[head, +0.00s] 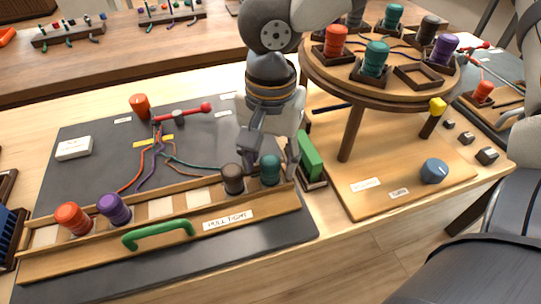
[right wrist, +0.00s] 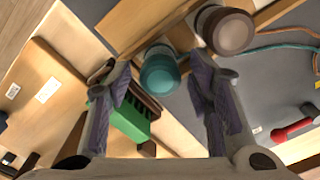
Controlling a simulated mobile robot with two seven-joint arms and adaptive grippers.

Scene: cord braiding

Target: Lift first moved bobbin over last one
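A teal bobbin (head: 270,168) and a dark brown bobbin (head: 232,178) stand side by side at the right end of the wooden rack (head: 160,240). A red bobbin (head: 73,218) and a purple bobbin (head: 115,209) stand at its left end. Cords run from the bobbins back toward a red-handled clamp (head: 183,113). My right gripper (head: 270,155) is open, pointing down around the teal bobbin. In the right wrist view the teal bobbin (right wrist: 160,72) shows between the spread fingertips, with the brown bobbin (right wrist: 226,30) beside it. Contact cannot be told. My left gripper is not in view.
A green block (head: 310,157) in a holder stands close to the right finger. A round raised stand (head: 375,85) with several bobbins is at the right. A green handle (head: 158,235) is on the rack's front. An orange bobbin (head: 140,106) stands behind.

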